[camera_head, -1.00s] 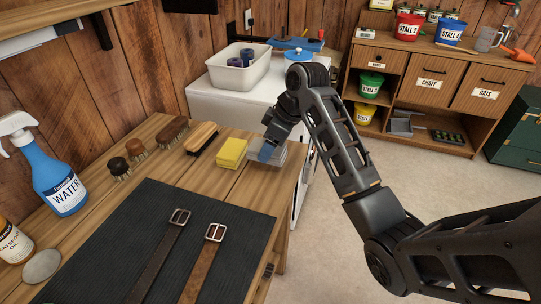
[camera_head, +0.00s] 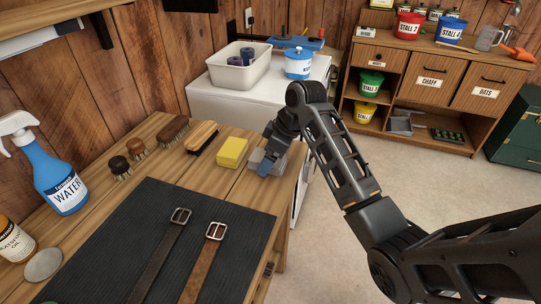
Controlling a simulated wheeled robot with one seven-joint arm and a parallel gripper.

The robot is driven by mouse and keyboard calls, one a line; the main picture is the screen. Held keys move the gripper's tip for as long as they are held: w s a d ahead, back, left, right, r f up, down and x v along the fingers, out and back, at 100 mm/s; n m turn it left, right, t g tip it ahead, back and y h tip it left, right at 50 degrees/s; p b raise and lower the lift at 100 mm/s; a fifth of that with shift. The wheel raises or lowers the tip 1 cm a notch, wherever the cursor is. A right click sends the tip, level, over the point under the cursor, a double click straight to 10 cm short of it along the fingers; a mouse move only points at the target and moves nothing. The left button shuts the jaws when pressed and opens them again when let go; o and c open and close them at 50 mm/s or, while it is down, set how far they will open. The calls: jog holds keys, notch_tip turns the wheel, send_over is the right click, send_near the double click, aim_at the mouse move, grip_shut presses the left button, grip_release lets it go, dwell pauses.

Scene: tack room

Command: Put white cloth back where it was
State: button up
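My gripper (camera_head: 266,163) points down at the right end of the wooden workbench (camera_head: 225,178), beside the yellow sponge (camera_head: 232,152). Its blue fingertips are at a pale grey, flat, cloth-like piece (camera_head: 256,156), which shows on both sides of them. This may be the white cloth, but it looks grey here and my gripper covers much of it. I cannot tell whether the fingers are open or shut on it. No other white cloth is clearly visible.
Several brushes (camera_head: 172,132), a blue spray bottle (camera_head: 58,172) and a dark mat (camera_head: 140,235) with two leather straps share the bench. Behind, a white top (camera_head: 215,95) holds a white bin (camera_head: 240,67) and a blue-and-white tub (camera_head: 298,64). Open floor lies right.

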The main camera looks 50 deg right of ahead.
jog(key=p+v, duration=0.2)
jog(key=v, duration=1)
jog(key=shift+r, duration=0.2)
dwell(0.4)
